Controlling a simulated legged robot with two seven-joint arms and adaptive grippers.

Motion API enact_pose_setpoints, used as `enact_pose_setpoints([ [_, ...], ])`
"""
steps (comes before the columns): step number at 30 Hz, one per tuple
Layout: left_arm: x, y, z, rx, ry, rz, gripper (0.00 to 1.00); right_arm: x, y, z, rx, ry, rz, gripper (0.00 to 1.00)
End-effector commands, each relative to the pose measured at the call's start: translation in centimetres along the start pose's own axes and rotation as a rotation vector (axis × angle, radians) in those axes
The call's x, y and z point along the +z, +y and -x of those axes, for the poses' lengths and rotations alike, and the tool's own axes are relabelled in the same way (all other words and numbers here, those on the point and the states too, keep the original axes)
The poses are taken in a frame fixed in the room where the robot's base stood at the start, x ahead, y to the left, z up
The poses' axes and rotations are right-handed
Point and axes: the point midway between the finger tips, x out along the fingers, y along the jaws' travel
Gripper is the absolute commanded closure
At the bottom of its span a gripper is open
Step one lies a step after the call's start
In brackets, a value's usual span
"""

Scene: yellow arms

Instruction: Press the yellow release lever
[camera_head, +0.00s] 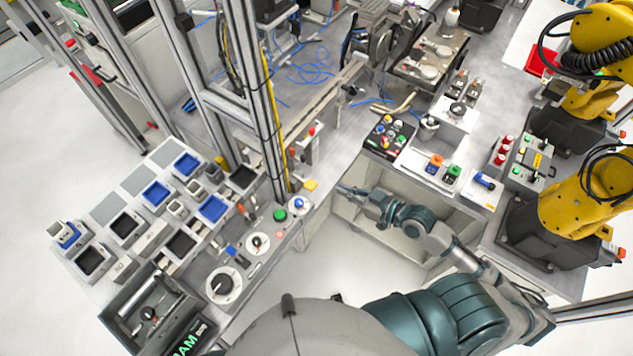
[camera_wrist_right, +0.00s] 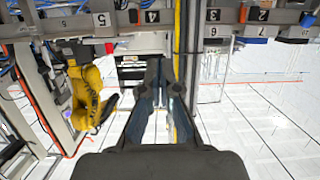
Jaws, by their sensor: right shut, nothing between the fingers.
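A small yellow piece (camera_head: 310,185) sits at the right edge of the left bench, near the post; I cannot tell for sure that it is the release lever. My right gripper (camera_head: 343,189) is shut and empty, reaching left in the gap between the two benches. Its tips are a little right of the yellow piece and appear apart from it. In the right wrist view the gripper's dark fingers (camera_wrist_right: 160,75) come together at the tips. No lever can be clearly made out there. My left gripper is not in view.
The left bench holds a green button (camera_head: 280,215), a blue button (camera_head: 299,202), dials and several blue trays (camera_head: 213,208). A metal post (camera_head: 262,110) rises beside them. A button panel (camera_head: 389,138) stands beyond my right arm. Yellow robot arms (camera_head: 585,205) stand at the right.

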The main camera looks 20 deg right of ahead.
Motion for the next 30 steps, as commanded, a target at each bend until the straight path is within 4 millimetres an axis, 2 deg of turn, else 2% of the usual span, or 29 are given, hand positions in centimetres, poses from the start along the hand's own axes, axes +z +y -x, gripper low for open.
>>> enact_pose_setpoints([
  [7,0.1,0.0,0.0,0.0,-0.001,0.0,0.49,0.0,0.1,-0.1,0.003,0.0,-0.001,1.0],
  [11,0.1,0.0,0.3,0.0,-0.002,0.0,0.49,-0.1,0.2,-1.0,0.006,0.002,0.0,1.0],
  [14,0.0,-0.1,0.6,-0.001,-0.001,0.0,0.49,-0.3,0.1,-2.5,0.005,0.005,-0.002,1.0],
  [25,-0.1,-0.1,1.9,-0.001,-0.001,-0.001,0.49,-0.2,0.1,-10.3,0.003,0.003,-0.002,1.0],
  [27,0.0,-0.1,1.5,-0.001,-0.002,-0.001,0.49,1.5,0.1,-10.5,0.003,-0.005,-0.004,1.0],
  [30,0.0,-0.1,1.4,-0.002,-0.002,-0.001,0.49,2.9,0.1,-10.7,0.003,-0.004,-0.002,1.0],
])
